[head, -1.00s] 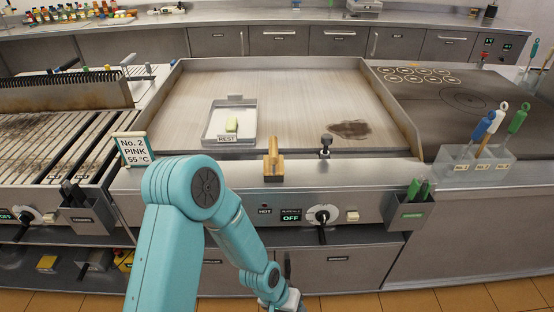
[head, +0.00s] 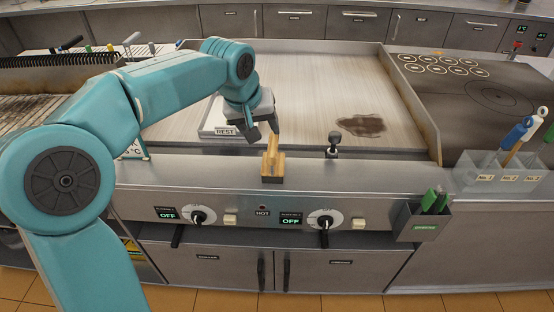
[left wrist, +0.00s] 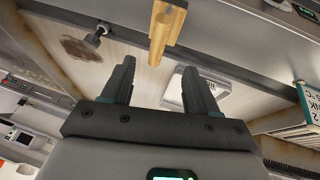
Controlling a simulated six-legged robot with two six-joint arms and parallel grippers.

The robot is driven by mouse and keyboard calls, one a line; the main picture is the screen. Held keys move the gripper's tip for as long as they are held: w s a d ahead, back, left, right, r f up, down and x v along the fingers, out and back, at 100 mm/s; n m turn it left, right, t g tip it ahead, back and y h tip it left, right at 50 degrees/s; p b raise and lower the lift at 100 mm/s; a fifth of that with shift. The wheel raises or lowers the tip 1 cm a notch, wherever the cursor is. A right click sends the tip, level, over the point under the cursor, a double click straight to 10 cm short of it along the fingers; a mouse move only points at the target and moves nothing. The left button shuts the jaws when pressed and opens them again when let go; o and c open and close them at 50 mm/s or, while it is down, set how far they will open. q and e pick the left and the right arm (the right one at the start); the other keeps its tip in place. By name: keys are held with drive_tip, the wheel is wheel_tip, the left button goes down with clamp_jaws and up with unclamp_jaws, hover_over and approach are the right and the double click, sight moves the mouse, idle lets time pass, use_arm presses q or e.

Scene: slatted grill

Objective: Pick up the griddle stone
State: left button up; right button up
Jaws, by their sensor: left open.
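My left gripper (head: 263,129) is open and empty, just above and slightly left of the block, fingers pointing down. In the left wrist view its two fingers (left wrist: 158,68) are spread with a gap between them and the block. My right gripper is not in view.
A tray marked REST (head: 224,131) lies on the griddle, partly hidden behind my left gripper. A black knob on a post (head: 333,142) stands right of the block. A dark stain (head: 361,125) marks the plate. A holder with handled tools (head: 497,170) sits at the right.

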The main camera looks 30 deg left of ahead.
sight(270, 149)
use_arm(q)
drive_tip(key=x, duration=0.9)
drive_tip(key=shift+s+f+p, duration=0.15)
drive_tip(key=shift+f+p, duration=0.2)
drive_tip(key=x, duration=0.2)
drive_tip(key=p+x, duration=0.1)
drive_tip(key=x, duration=0.2)
drive_tip(key=shift+w+d+p, duration=0.15)
drive_tip(key=shift+w+p, duration=0.15)
drive_tip(key=shift+w, duration=0.05)
drive_tip(key=shift+s, duration=0.2)
drive_tip(key=shift+w, duration=0.1)
clamp_jaws()
drive_tip(key=shift+r, duration=0.1)
